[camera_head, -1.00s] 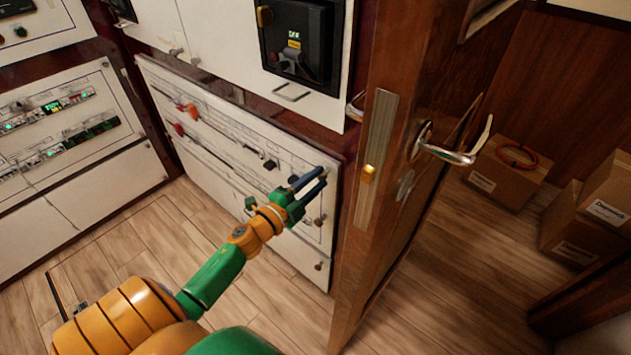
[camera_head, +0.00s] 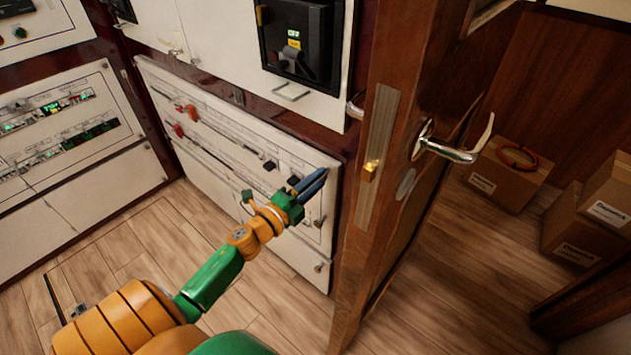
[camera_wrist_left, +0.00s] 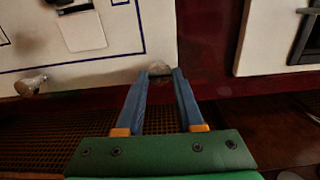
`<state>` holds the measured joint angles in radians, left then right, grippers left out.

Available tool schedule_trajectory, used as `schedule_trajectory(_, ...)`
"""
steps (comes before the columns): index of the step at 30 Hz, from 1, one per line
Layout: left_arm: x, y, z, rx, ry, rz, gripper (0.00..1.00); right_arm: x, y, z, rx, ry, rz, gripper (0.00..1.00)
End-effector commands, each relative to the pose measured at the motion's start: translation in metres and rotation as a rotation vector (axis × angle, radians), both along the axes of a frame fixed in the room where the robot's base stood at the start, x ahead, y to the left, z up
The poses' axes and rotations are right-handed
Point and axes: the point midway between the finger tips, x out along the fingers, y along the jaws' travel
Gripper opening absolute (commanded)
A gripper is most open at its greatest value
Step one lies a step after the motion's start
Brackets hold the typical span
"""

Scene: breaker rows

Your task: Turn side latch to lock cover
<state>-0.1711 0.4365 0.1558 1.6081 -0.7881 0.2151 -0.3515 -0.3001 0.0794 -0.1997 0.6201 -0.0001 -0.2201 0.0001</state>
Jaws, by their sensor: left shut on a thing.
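The white cover panel (camera_head: 300,150), with a printed line diagram and several switches, is low on the cabinet front. My left gripper (camera_head: 318,178) is at its upper right edge. In the left wrist view the two blue fingers (camera_wrist_left: 161,74) are shut on a small grey side latch (camera_wrist_left: 160,68) at the panel's edge. In the head view the fingers hide the latch. A knob (camera_head: 319,267) is on the panel's lower right part. My right gripper is not in view.
An open wooden door (camera_head: 345,270) with a metal handle (camera_head: 455,153) stands just right of the gripper. A black breaker unit (camera_head: 300,45) is above the panel. Cardboard boxes (camera_head: 512,180) lie beyond the door. The wooden floor (camera_head: 170,240) in front is clear.

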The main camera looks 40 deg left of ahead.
Motion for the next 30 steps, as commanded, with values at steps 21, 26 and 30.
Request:
schedule_trajectory(21,-0.018,0.001,-0.002,-0.002,0.002,-0.001,0.67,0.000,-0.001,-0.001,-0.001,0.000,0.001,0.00)
schedule_trajectory(26,-0.051,0.004,-0.002,-0.001,0.004,0.000,0.67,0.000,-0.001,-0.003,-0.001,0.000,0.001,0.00)
schedule_trajectory(30,-0.068,0.005,-0.001,-0.001,0.002,0.000,0.67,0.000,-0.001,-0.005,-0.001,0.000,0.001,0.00)
